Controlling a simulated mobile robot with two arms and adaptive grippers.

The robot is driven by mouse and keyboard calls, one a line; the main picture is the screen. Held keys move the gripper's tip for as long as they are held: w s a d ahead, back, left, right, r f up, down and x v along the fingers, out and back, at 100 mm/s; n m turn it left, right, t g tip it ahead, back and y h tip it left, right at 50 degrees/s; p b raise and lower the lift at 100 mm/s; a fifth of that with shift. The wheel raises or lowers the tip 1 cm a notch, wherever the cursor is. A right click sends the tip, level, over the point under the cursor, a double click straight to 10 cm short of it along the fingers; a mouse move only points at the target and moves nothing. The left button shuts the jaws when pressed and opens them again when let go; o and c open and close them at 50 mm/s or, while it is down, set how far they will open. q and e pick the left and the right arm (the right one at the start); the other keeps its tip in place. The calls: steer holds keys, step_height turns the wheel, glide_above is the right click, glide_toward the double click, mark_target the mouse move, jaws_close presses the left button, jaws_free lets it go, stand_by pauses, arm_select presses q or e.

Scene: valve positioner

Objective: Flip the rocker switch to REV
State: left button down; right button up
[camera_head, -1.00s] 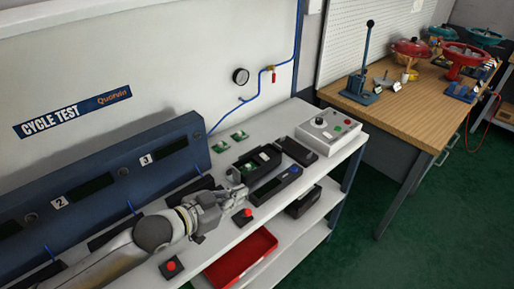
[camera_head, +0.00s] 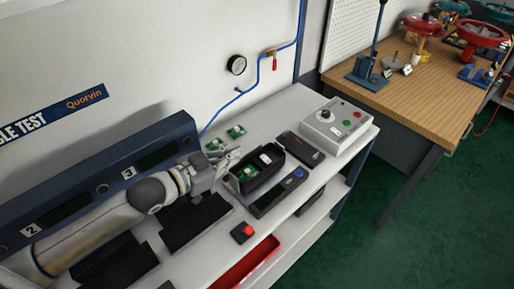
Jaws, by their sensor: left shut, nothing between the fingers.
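A black open housing (camera_head: 244,183) stands on the white bench, with a green board and a small white part inside. No rocker switch or REV marking can be made out at this size. My left gripper (camera_head: 236,155) is shut and empty, at the housing's upper left edge. I cannot tell whether its fingertips touch the housing. My right gripper is not in view.
A black device with a blue button (camera_head: 278,192) lies just in front of the housing. A grey control box (camera_head: 340,127) stands to the right, and a red button box (camera_head: 243,232) is nearer. Small green boards (camera_head: 236,132) lie behind. A blue panel (camera_head: 150,150) runs along the left.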

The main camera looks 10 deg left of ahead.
arm_select(q)
steer(key=p, duration=0.2)
glide_above(266, 159)
steer(key=s+a, duration=0.2)
step_height(266, 159, down, 2)
steer(key=shift+a, duration=0.15)
steer(key=f, duration=0.1)
steer(key=w+f, duration=0.1)
steer(key=f, duration=0.1)
steer(key=shift+f+p, duration=0.1)
steer(key=shift+p, duration=0.2)
steer(key=shift+f, duration=0.6)
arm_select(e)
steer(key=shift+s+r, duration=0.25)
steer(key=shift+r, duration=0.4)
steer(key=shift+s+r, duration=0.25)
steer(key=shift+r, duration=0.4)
arm_select(q)
steer(key=shift+f, duration=0.1)
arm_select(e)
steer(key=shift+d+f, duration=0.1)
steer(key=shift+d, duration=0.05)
